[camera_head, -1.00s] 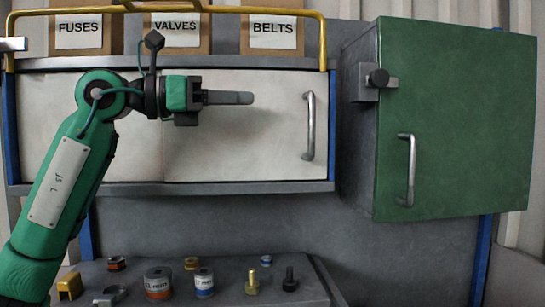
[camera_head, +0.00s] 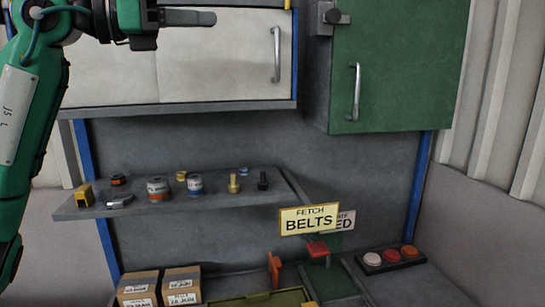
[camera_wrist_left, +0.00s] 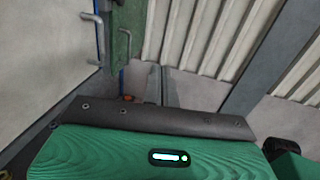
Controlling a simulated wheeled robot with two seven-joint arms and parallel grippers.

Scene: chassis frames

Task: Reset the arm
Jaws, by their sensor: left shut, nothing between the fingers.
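My left arm is green and comes in from the left of the head view. Its gripper (camera_head: 188,18) is shut and empty, raised in front of the upper part of the white cabinet (camera_head: 215,62) and left of its handle. In the left wrist view, my own green arm housing fills the lower part, and the fingers do not show there. My right gripper is not in view.
A green cabinet (camera_head: 400,70) hangs at the right, its door shut. A grey shelf (camera_head: 265,205) holds several small parts. Below are a yellow "FETCH BELTS" sign (camera_head: 309,220), a button box (camera_head: 390,258) and cardboard boxes (camera_head: 181,286).

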